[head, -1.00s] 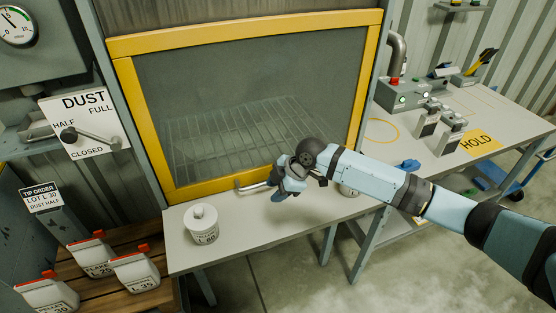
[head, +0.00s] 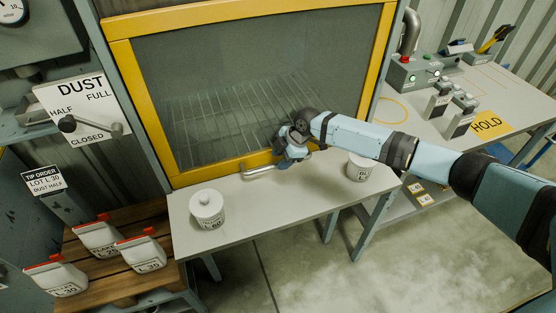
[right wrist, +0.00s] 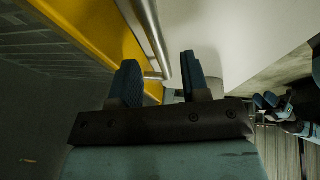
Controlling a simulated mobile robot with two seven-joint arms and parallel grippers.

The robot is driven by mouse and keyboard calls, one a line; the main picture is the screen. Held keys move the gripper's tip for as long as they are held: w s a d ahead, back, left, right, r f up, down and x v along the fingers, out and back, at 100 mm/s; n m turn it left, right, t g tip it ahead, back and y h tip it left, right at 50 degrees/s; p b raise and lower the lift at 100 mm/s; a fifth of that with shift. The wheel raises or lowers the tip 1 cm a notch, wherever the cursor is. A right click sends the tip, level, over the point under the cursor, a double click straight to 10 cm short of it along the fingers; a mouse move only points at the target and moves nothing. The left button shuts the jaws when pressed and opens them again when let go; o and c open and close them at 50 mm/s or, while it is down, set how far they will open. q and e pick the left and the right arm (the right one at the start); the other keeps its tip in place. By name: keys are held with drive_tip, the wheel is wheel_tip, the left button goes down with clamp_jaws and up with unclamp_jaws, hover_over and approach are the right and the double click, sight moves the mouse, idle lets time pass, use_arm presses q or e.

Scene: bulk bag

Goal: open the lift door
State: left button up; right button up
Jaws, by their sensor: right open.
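The lift door (head: 255,95) is a dark see-through panel in a yellow frame. It is down, with its bottom rail close above the grey bench. A silver bar handle (head: 262,174) runs along the bottom rail. My right gripper (head: 284,163) is at the right end of this handle, partly hiding it. In the right wrist view its two fingers (right wrist: 160,82) are apart, and the handle bar (right wrist: 150,30) shows in line with the gap between them. I cannot tell whether they touch it.
Several containers (head: 100,238) sit on a wooden pallet at lower left. A dust lever (head: 68,124) is at left. A side table (head: 415,120) with devices stands at right.

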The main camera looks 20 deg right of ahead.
drive_tip(key=shift+x, duration=1.3)
clamp_jaws()
drive_tip(key=shift+w+r, duration=0.1)
